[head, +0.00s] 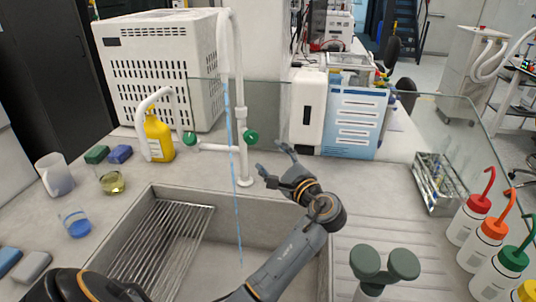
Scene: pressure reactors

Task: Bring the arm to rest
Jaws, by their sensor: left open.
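My left arm reaches up from the bottom of the head view, over the right part of the sink. My left gripper (274,160) is at its end, above the counter behind the sink and just right of the white tap's base. Its two dark fingers are spread apart with nothing between them. The fingertips point up and to the left, towards the tap. My right gripper is not in the view.
The white tap (243,150) has green knobs; a thin blue streak hangs below its spout. The grey sink (222,250) holds a wire rack. A yellow bottle (158,138), beakers and sponges stand left. Wash bottles (490,238) and a glassware tray (437,183) stand right.

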